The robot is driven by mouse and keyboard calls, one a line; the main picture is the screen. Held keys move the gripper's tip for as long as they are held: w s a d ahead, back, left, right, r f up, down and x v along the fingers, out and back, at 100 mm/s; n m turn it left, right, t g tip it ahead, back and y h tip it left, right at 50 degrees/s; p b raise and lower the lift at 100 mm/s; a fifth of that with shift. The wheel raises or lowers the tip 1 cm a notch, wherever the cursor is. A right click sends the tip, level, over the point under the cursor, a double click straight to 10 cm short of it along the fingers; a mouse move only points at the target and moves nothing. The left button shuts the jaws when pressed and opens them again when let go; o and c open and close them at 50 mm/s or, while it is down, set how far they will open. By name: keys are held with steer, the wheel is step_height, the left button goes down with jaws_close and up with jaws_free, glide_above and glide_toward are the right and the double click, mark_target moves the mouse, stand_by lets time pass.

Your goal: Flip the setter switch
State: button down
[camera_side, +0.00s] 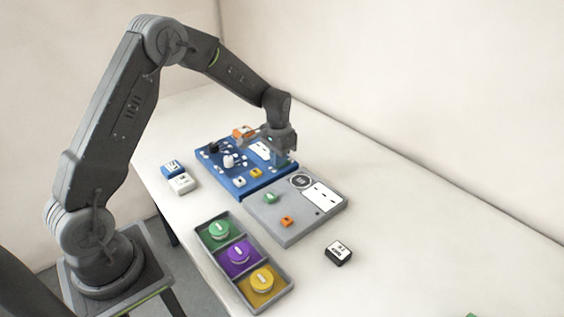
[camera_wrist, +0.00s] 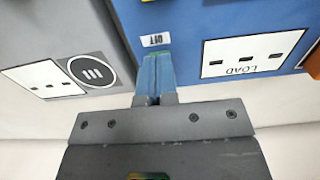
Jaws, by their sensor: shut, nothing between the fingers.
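My gripper (camera_side: 283,160) is over the right end of the blue board (camera_side: 228,183), with its fingers pointing down. In the wrist view my gripper (camera_wrist: 154,62) is shut, with its fingers together and nothing between them. The fingertips are beside a small white label (camera_wrist: 155,40) near the blue board's edge. Whether they touch the board I cannot tell. No part is clearly readable as the setter switch; it may be hidden behind the fingers.
A grey board (camera_side: 318,218) with a green knob (camera_side: 271,197) and an orange part (camera_side: 287,221) lies beside the blue board. A tray (camera_side: 225,274) holds green, purple and yellow discs. A black block (camera_side: 338,253) and two small blocks (camera_side: 181,183) stand apart.

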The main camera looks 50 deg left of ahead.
steer(key=shift+r, duration=3.45)
